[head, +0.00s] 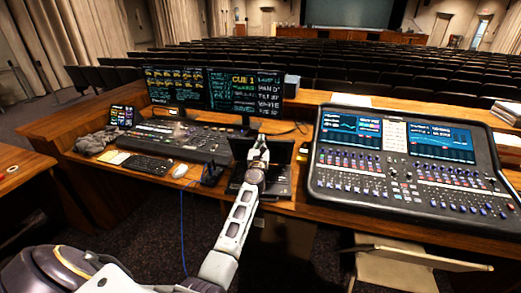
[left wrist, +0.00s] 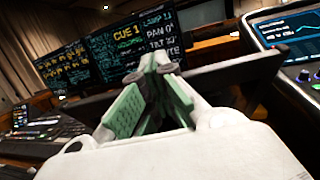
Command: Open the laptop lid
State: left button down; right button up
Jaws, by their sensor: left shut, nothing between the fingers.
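The black laptop stands on the desk between the lighting console and the sound mixer. Its lid (head: 281,150) is raised from the base (head: 279,188), and its dark inner face shows; the exact angle is hard to tell. My left gripper (head: 260,143) is in front of the lid and hides its middle. In the left wrist view, my green-padded fingers (left wrist: 154,62) are shut and empty, with the dark lid (left wrist: 245,82) just beyond them. I cannot tell whether they touch it. My right gripper is out of view.
The large sound mixer (head: 405,165) stands close on the right. On the left are two monitors (head: 208,90), the lighting console (head: 185,138), a keyboard (head: 147,165), a white mouse (head: 180,171) and a blue cable (head: 183,225). A chair (head: 395,265) stands at the front right.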

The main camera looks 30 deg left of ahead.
pick_arm(q)
jog(key=w+r, duration=0.1)
jog(key=w+a, duration=0.1)
jog(key=w, duration=0.1)
jog(key=w+a+r+b, duration=0.1)
jog(key=w, duration=0.1)
jog(key=shift+w+a+r, duration=0.15)
jog(key=shift+w+r, duration=0.1)
jog(key=shift+r, duration=0.1)
jog(key=shift+x, duration=0.8)
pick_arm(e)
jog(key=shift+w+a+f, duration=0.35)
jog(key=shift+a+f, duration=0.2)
pick_arm(q)
jog(key=shift+r, duration=0.1)
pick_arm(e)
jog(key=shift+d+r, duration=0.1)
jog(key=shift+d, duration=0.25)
